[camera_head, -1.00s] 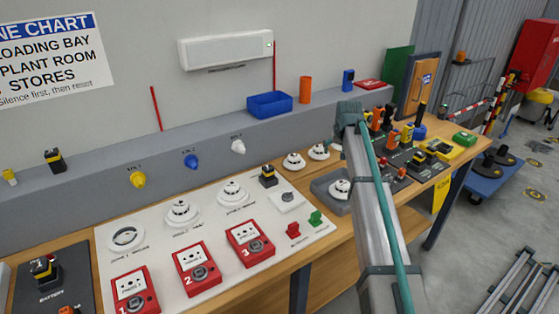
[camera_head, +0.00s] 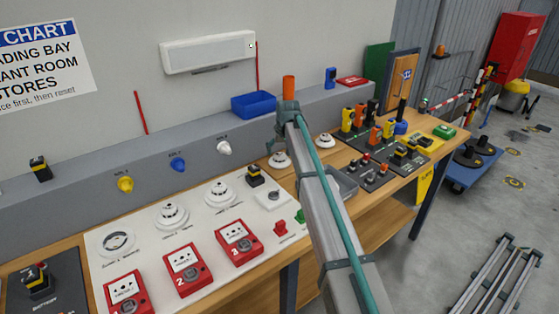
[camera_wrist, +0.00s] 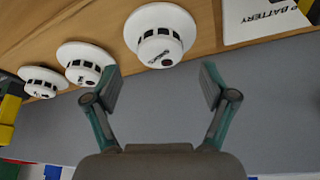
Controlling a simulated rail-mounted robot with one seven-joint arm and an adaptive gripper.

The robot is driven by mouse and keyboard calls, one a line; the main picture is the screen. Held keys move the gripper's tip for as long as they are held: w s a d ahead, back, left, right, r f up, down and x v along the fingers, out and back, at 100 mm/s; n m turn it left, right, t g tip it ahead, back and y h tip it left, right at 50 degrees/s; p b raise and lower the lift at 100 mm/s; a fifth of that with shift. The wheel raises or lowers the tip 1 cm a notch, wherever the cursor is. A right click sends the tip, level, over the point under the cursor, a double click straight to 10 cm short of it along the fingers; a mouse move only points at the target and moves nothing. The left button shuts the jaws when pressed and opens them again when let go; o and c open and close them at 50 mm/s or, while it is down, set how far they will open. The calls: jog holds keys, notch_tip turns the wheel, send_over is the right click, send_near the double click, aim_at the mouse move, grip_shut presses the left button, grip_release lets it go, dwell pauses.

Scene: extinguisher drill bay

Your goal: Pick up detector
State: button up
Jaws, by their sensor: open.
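White round detectors stand on the wooden bench; two show in the head view, a nearer one (camera_head: 280,160) and a farther one (camera_head: 325,140). In the wrist view three stand in a slanting row: a large near one (camera_wrist: 160,35), a middle one (camera_wrist: 85,62) and a far left one (camera_wrist: 42,82). My gripper (camera_wrist: 165,88) is open and empty, its fingers spread just short of the large detector and apart from it. In the head view my gripper is over the back of the bench, its fingers hard to make out. My arm hides part of the bench.
A white panel carries mounted detectors (camera_head: 171,216) and red call points (camera_head: 188,270). A grey tray (camera_head: 347,184) is partly hidden behind my arm. A blue bin (camera_head: 254,104) and an orange cylinder (camera_head: 288,88) stand on the grey ledge. Coloured devices crowd the bench's right end.

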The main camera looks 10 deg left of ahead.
aim_at(280, 155)
jog(key=shift+p+x, duration=0.7)
jog(key=shift+x, duration=1.6)
jog(key=c, duration=1.3)
